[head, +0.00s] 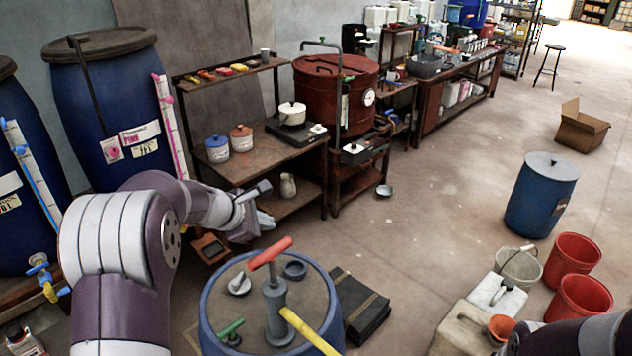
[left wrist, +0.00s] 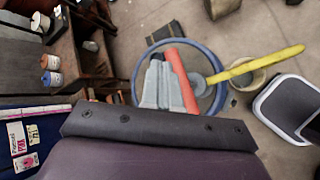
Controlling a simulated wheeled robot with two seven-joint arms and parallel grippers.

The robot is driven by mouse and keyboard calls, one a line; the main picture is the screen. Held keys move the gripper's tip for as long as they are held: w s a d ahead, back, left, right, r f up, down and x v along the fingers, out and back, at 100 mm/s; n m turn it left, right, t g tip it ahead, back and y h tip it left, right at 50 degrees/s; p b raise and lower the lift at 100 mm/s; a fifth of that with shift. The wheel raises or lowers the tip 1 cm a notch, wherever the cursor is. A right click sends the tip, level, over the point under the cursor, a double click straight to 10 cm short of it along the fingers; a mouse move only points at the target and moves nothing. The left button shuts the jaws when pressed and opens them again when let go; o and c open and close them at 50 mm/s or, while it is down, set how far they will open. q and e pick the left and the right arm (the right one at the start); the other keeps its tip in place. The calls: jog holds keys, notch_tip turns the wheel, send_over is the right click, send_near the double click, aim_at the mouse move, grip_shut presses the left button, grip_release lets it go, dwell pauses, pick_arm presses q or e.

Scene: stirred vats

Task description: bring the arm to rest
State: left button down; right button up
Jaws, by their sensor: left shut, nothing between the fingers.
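My left arm comes in from the left in the head view, bent at the elbow and reaching forward. My left gripper (head: 258,205) is shut and empty, in the air between the brown workbench (head: 250,165) and the blue drum with a hand pump (head: 322,290). In the left wrist view the grey fingers (left wrist: 163,85) lie together in front of that drum (left wrist: 143,57), beside the pump's red handle (left wrist: 182,82). They appear apart from the pump in the head view. My right gripper does not show; a dark part at the lower right edge looks like my right arm.
The red pump handle (head: 270,253) and yellow spout (head: 308,331) stick up from the drum. Tall blue vats (head: 110,110) stand at left, a red vat (head: 325,95) behind. Red buckets (head: 572,258), a white jug (head: 497,293) and a blue barrel (head: 541,195) stand at right. The middle floor is clear.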

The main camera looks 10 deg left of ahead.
pick_arm(q)
jog(key=shift+a+f+m, duration=0.1)
jog(key=shift+a+m, duration=0.05)
jog(key=shift+m, duration=0.35)
jog(key=s+d+f+m+g+y+b, duration=0.1)
jog(key=s+d+f+m+g+b, duration=0.1)
jog(key=s+m, duration=0.5)
jog(key=s+d+f+m+g+y+b, duration=0.1)
jog(key=s+d+f+m+g+b, duration=0.1)
jog(key=s+f+m, duration=0.5)
jog(key=s+d+f+m+g+y+b, duration=0.1)
jog(key=s+d+f+m+g+b, duration=0.1)
jog(key=s+m, duration=0.5)
jog(key=s+d+f+g, duration=0.1)
jog(key=s+d+f, duration=0.1)
jog(key=s+f, duration=0.1)
jog(key=shift+s+d+y+b, duration=0.15)
jog(key=shift+d+y+b, duration=0.15)
jog(key=shift+y+b, duration=0.1)
jog(key=shift+f, duration=0.1)
